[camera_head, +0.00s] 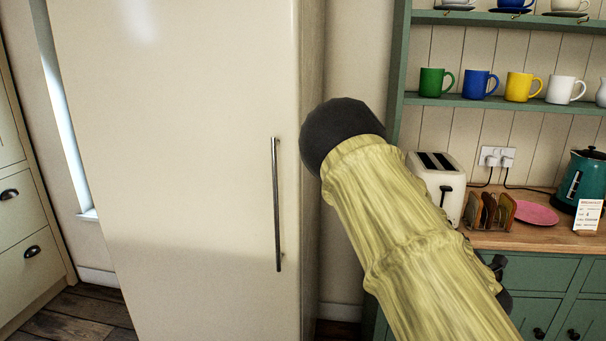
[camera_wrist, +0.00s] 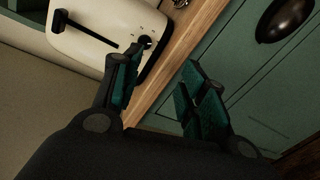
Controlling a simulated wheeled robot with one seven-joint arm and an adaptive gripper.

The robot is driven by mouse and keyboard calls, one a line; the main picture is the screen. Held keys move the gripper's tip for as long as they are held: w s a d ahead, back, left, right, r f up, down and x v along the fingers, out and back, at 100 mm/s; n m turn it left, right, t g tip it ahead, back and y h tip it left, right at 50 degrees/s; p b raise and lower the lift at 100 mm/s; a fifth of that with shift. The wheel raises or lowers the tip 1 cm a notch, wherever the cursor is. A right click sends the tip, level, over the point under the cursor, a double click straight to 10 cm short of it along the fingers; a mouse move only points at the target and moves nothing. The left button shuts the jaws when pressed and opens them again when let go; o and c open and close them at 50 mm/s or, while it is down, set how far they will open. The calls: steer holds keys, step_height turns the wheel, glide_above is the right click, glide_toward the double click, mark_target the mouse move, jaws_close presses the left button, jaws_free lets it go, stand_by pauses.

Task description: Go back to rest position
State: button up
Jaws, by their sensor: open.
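My gripper (camera_wrist: 163,78) is open and empty in the wrist view, its two dark fingers with teal pads spread apart. The cream toaster (camera_wrist: 90,28) shows just past the left finger, and the wooden counter edge (camera_wrist: 158,82) runs behind the gap between the fingers. I cannot tell whether the left finger touches the toaster. In the head view my yellow-sleeved arm crosses the middle right and hides much of what lies behind it. The gripper cannot be clearly made out there.
The tall cream fridge (camera_head: 190,150) with a vertical handle (camera_head: 276,205) stands left of my arm. The toaster (camera_head: 437,180), toast rack (camera_head: 489,212), pink plate (camera_head: 535,213), card (camera_head: 588,215) and teal kettle (camera_head: 584,180) stand on the counter. Mugs (camera_head: 480,84) line a shelf above.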

steer(key=s+a+f+m+g+p, duration=0.1)
steer(key=s+a+f+m+g, duration=0.2)
steer(key=s+f, duration=0.45)
steer(key=s+a+f+m+g+p, duration=0.15)
steer(key=s+f+m, duration=0.3)
steer(key=f, duration=0.55)
steer(key=s+a+f+m+g, duration=0.2)
steer(key=s+a+f+g, duration=0.15)
steer(key=s+f, duration=0.4)
steer(key=s+a+f+m+g+y+p, duration=0.1)
steer(key=s+a+f+m+g, duration=0.3)
steer(key=s+a, duration=0.5)
steer(key=s+a+f+m+g+y+p, duration=0.1)
steer(key=s+a+f+m+g+y, duration=0.2)
steer(key=s+a, duration=0.5)
steer(key=s+f+m+g, duration=0.1)
steer(key=s+f+m, duration=0.1)
steer(key=s, duration=0.5)
steer(key=shift+s+a+f, duration=0.4)
steer(key=shift+f, duration=0.5)
